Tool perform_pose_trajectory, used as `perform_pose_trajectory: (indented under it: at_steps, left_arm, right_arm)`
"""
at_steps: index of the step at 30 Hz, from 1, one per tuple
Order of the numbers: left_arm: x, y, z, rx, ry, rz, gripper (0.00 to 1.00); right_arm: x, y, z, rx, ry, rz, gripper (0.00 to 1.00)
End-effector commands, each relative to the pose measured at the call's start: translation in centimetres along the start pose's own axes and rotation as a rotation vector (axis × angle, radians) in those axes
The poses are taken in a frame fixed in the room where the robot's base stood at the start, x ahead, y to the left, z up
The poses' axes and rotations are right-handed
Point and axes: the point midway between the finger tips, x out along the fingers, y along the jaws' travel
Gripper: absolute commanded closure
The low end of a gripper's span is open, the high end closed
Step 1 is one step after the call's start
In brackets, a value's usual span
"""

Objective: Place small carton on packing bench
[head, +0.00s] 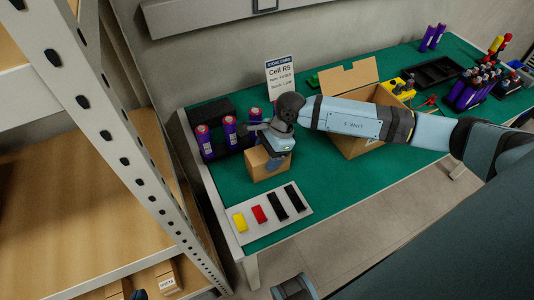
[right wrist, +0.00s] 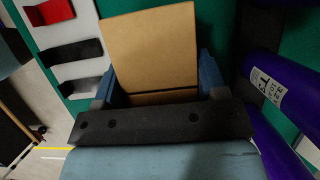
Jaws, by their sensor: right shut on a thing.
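The small brown carton (head: 259,167) is at the near left part of the packing bench (head: 330,190), which has a green top. My right gripper (head: 277,150) reaches it from above and is shut on it. In the right wrist view the carton (right wrist: 150,50) sits between the two blue fingers. It looks upright, at or very close to the green surface; I cannot tell whether its base touches.
A white board (head: 267,217) with yellow, red and black strips lies just in front of the carton. Purple cells (head: 229,130) stand close behind it in a black holder. A larger open carton (head: 355,140) is to the right. A shelf rack (head: 95,110) stands at left.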

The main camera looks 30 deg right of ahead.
Motion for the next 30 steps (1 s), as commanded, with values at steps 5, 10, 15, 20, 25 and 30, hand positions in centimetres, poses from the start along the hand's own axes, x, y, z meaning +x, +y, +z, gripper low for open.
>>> perform_pose_trajectory:
  at_steps: [5,10,15,20,25,30]
  left_arm:
    - [0.0,0.1,-0.1,-0.006,0.002,0.0,1.0]
    - [0.1,0.1,0.0,-0.003,0.004,0.0,1.0]
    - [0.1,0.1,0.0,0.001,0.004,0.001,1.0]
    - [0.0,-0.1,0.1,0.01,0.002,0.001,1.0]
    - [-0.2,-0.2,-0.1,0.011,-0.001,0.001,1.0]
    - [-0.1,-0.1,0.1,0.007,-0.003,0.001,1.0]
  right_arm:
    - [-0.1,0.0,0.1,-0.001,-0.001,-0.001,0.64]
    - [0.2,0.0,-0.1,0.0,0.0,-0.001,0.25]
    - [0.2,0.0,-0.1,0.0,0.0,-0.001,0.09]
    - [0.1,0.0,-0.1,0.0,0.0,-0.001,0.09]
    - [-1.0,-0.1,0.0,-0.001,0.0,-0.003,0.09]
    - [-4.4,-0.1,0.0,-0.002,0.001,-0.005,0.09]
